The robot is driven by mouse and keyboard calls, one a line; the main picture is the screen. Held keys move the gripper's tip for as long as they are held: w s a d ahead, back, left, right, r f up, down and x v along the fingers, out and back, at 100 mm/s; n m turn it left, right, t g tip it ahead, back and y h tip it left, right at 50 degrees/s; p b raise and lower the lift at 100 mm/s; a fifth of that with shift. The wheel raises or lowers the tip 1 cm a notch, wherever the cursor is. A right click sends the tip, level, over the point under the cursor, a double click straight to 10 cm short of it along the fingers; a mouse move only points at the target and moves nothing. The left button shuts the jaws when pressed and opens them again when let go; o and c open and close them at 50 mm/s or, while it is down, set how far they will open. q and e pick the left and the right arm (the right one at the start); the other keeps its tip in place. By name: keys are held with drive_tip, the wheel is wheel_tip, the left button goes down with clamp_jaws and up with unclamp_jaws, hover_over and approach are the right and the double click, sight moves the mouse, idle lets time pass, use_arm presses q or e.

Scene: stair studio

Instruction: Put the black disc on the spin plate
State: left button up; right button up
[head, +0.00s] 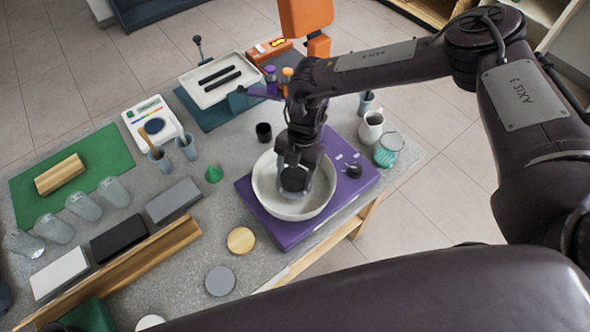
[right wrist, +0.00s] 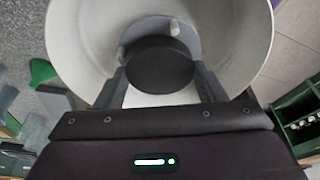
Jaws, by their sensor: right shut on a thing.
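The black disc (head: 294,179) is between the fingers of my right gripper (head: 296,170), inside the rim of a white basin (head: 262,185). In the right wrist view the disc (right wrist: 160,64) lies flat between the two fingertips, which close on its sides. A grey round surface, seemingly the spin plate (right wrist: 138,32), shows partly behind the disc within the basin; the disc hides most of it. I cannot tell whether the disc touches it or hangs just above. My left gripper is not in view.
The basin sits on a purple base (head: 257,212) with a black knob (head: 353,171). A white jug (head: 371,127) and a glass of teal liquid (head: 388,150) stand at right. A wooden disc (head: 241,240) and a grey disc (head: 220,281) lie in front. Blocks and cups fill the left.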

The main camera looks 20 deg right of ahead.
drive_tip(key=shift+f, duration=0.15)
drive_tip(key=o, duration=1)
drive_tip(key=b+v, duration=0.3)
drive_tip(key=v, duration=0.9)
drive_tip(key=shift+r, duration=0.25)
drive_tip(key=shift+s, duration=0.1)
